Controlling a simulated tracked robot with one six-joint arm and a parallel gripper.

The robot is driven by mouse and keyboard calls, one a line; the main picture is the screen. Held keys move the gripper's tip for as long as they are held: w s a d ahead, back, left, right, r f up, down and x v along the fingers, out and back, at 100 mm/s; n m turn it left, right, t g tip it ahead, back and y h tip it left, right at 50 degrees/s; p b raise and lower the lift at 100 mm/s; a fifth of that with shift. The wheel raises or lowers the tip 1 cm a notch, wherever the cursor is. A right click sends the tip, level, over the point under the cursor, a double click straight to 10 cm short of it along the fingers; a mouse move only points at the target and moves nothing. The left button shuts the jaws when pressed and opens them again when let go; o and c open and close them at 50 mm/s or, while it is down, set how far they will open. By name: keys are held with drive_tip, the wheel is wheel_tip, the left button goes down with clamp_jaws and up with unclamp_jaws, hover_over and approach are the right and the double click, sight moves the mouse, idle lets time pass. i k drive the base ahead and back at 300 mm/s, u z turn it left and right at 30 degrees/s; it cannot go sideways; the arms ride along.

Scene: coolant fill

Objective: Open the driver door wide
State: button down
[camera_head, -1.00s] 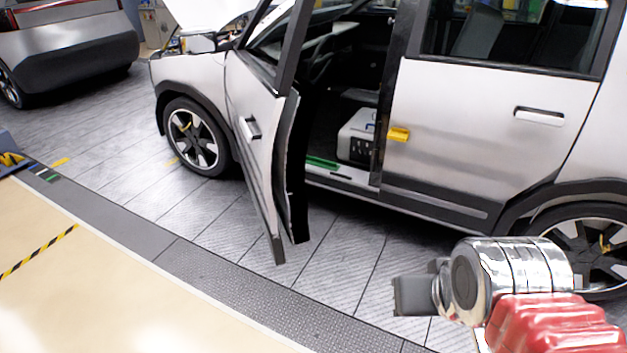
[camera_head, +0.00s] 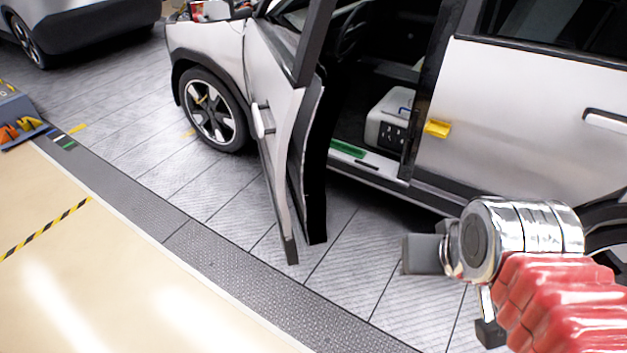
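The driver door (camera_head: 283,135) of the silver car stands open, swung outward from the car side, with a clear gap to the cabin. Its handle (camera_head: 262,121) is on the outer face, toward the front wheel. My gripper (camera_head: 424,254) is at the lower right, in front of the rear door and well apart from the driver door. It touches nothing that I can see. One dark finger pad shows at its left and another dark part lower down; the gap between them is hard to judge.
The rear door (camera_head: 540,110) is closed, with a yellow latch piece (camera_head: 437,128) at its front edge. A grey-white box (camera_head: 390,120) sits inside the cabin. A blue bin (camera_head: 18,115) stands at the far left. The tiled floor beside the car is clear.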

sight(306, 95)
drive_tip(key=u, duration=0.3)
drive_tip(key=i, duration=0.7)
drive_tip(key=u, duration=0.75)
drive_tip(key=i, duration=0.6)
drive_tip(key=u, duration=0.35)
